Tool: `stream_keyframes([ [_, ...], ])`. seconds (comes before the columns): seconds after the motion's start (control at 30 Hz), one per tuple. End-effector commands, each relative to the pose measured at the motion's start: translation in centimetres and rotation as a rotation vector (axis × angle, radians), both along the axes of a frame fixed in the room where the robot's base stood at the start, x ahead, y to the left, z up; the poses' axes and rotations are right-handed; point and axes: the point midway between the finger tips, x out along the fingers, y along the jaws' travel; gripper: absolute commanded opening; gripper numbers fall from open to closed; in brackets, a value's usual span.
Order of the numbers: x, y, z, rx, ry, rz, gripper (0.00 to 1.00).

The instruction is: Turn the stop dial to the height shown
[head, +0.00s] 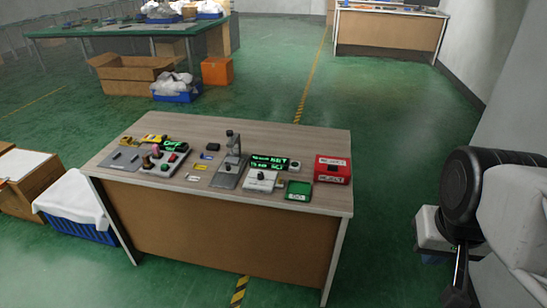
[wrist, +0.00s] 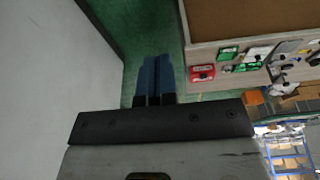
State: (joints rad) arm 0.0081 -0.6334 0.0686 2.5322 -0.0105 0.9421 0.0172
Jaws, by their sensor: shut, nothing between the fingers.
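A grey stand (head: 229,168) with an upright column and a dark top stands mid-table in the head view. Beside it is a black display (head: 270,163) with green text, too small to read surely. A white box-like device (head: 260,180) with a small part on top sits in front of the display. I cannot tell which part is the stop dial, nor its setting. My gripper (wrist: 153,76) shows in the wrist view, its two blue fingers together and empty, over the floor and apart from the table. My arm is at the right of the head view.
The table (head: 140,193) also holds a red box (head: 333,169), a green tray (head: 298,190), a button panel (head: 162,161) and a grey plate (head: 122,160) at left. A wall is close on the right. Green floor lies between table and arm.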

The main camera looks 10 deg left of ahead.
Motion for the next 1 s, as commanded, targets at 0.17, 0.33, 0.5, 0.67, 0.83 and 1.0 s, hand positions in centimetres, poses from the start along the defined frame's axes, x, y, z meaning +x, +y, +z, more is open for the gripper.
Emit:
stream_keyframes([
  [0.17, 0.0, 0.0, 0.0, 0.0, 0.0, 0.0, 0.14],
  [0.33, 0.7, 0.2, 0.2, 0.004, 0.003, -0.01, 0.4],
  [0.5, 2.6, 0.7, 0.7, 0.015, 0.011, -0.039, 0.51],
  [0.67, 5.5, 1.6, 1.3, 0.03, 0.023, -0.086, 0.51],
  [0.83, 9.1, 2.9, 1.8, 0.047, 0.038, -0.145, 0.51],
  [1.0, 12.8, 4.3, 2.1, 0.064, 0.052, -0.206, 0.51],
])
